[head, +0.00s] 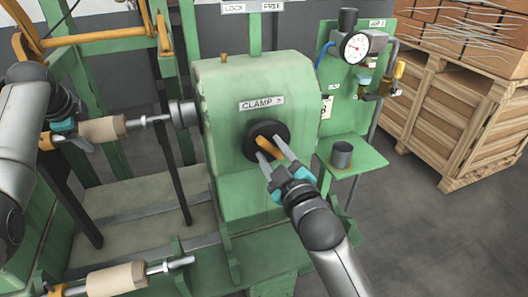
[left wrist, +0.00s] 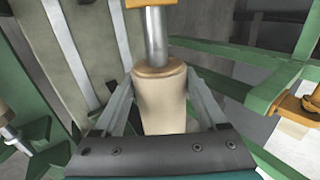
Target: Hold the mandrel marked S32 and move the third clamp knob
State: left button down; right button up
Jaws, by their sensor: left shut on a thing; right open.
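A tan mandrel (head: 102,130) on a metal shaft lies level at the left of the head view, its shaft running to the chuck of the green machine. No S32 mark is legible. My left gripper (head: 72,134) is shut on this mandrel; the left wrist view shows the mandrel (left wrist: 162,100) between the two fingers. The orange clamp knob (head: 267,147) sits on a dark round hub below a "CLAMP" plate (head: 262,103), whose last character is unclear. My right gripper (head: 271,151) is open, its fingers on either side of the knob; contact cannot be told.
A second tan mandrel (head: 116,281) lies at the lower left. A pressure gauge (head: 355,47) and pipes are on a green panel, with a grey cup (head: 341,154) on the shelf below. A wooden crate (head: 455,110) stands at right. The floor at lower right is clear.

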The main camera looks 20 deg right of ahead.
jog(key=shift+c, duration=0.2)
grip_shut()
jog(key=shift+f, duration=0.1)
jog(key=shift+m, duration=0.4)
jog(key=shift+f, duration=0.15)
dwell(0.9)
jog(key=shift+c, duration=1)
grip_release()
jog(key=shift+o, duration=1.2)
